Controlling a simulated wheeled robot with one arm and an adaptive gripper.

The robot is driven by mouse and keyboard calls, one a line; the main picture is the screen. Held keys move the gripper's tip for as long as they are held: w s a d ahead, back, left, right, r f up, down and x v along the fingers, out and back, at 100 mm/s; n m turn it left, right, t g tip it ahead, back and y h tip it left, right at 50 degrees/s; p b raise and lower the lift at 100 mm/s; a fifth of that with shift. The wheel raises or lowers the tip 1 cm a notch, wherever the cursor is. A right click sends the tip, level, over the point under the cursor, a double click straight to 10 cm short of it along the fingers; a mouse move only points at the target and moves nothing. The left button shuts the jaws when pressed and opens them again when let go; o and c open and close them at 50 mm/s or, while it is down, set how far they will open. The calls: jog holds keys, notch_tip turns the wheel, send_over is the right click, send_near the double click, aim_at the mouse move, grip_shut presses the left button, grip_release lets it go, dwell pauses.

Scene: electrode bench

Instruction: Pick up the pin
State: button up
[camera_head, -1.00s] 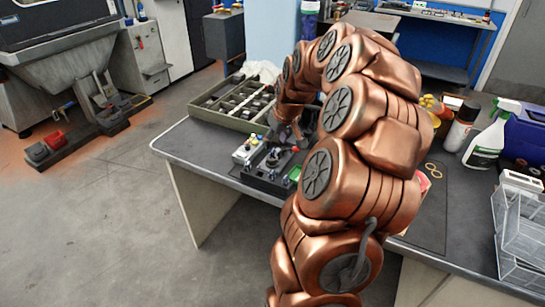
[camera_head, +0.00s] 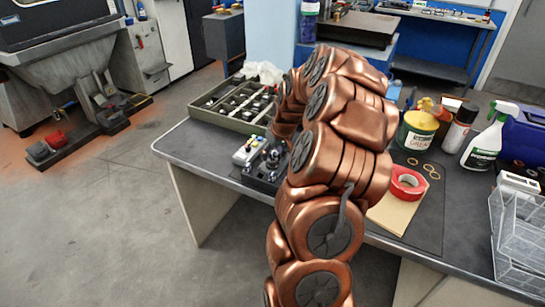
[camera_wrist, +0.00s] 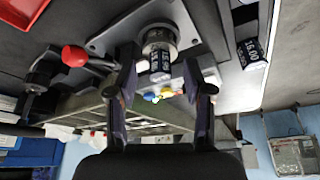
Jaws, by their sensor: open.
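In the wrist view a dark cylindrical pin (camera_wrist: 159,66) with white lettering stands in a round metal collar on a grey plate (camera_wrist: 107,38). My gripper (camera_wrist: 164,91) is open, with one finger to the left of the pin and one to the right. I see clear gaps on both sides, and neither finger appears to touch it. In the head view my arm hides the gripper. The black fixture (camera_head: 262,172) shows partly at the arm's left, and I cannot make out the pin there for certain.
A red knob (camera_wrist: 75,55) sits left of the fingers, and a dark block (camera_wrist: 251,53) marked 16.00 lies to the right. A compartment tray (camera_head: 228,118) stands behind the fixture. Red tape (camera_head: 407,184), a grease tin (camera_head: 417,130) and a spray bottle (camera_head: 488,140) stand at the right.

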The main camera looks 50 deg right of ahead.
jog(key=shift+f, duration=0.1)
grip_shut()
dwell(0.4)
